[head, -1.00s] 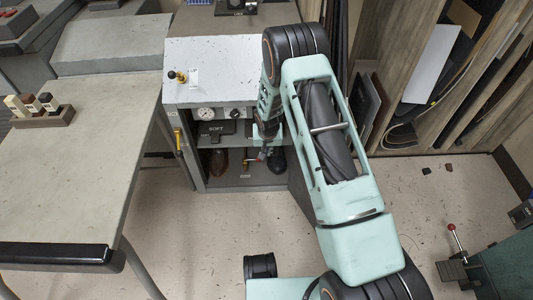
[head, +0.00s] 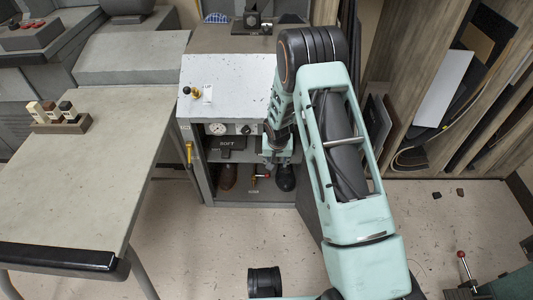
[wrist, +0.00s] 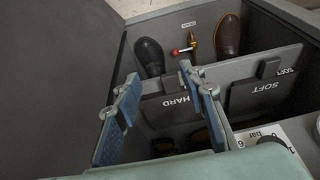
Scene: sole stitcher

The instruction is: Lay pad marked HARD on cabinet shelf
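The dark pad marked HARD (wrist: 160,112) lies on the cabinet shelf (wrist: 228,68) in the wrist view, beside the dark pad marked SOFT (wrist: 262,93). My gripper (wrist: 164,78) has its two blue-padded fingers spread, one on each side of the HARD pad's small raised block. I see a gap between the fingers and that block. In the head view my gripper (head: 279,152) is at the cabinet front, by the right part of the shelf. The SOFT pad (head: 227,143) shows on the shelf's left part; the HARD pad is hidden behind my arm there.
Below the shelf are a brown shoe (wrist: 228,32), a black shoe (wrist: 149,56) and a red-tipped lever (wrist: 182,50). A gauge (head: 217,129) sits above the shelf. A table (head: 80,190) stands left; the floor in front of the cabinet is mostly clear.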

